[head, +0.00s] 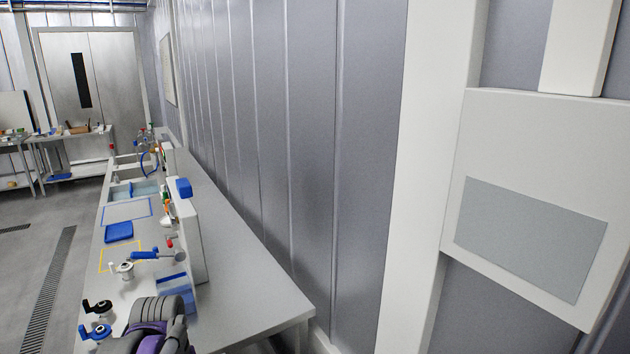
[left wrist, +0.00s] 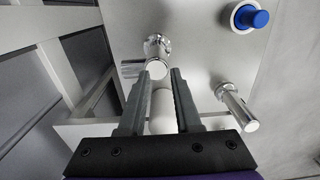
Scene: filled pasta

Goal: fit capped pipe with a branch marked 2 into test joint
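In the left wrist view, my left gripper (left wrist: 161,73) is open, its two dark fingers apart. A chrome fitting (left wrist: 157,48) with a short side branch lies just beyond the fingertips. A white cylinder (left wrist: 162,110) shows between the fingers; I cannot tell whether they touch it. A second chrome pipe piece (left wrist: 234,106) is to the right. In the head view, a pipe with a blue end (head: 150,255) and a pale metal fitting (head: 125,269) are on the bench. No number 2 is readable, and I cannot tell which piece is the test joint. My right gripper is not in view.
The long grey bench (head: 245,290) runs along the panelled wall, its right part clear. It carries a blue tray (head: 119,232), a blue-handled fitting (head: 97,331), a black-handled fitting (head: 97,307) and a white upright panel (head: 187,235). A blue-capped piece (left wrist: 250,17) shows in the left wrist view.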

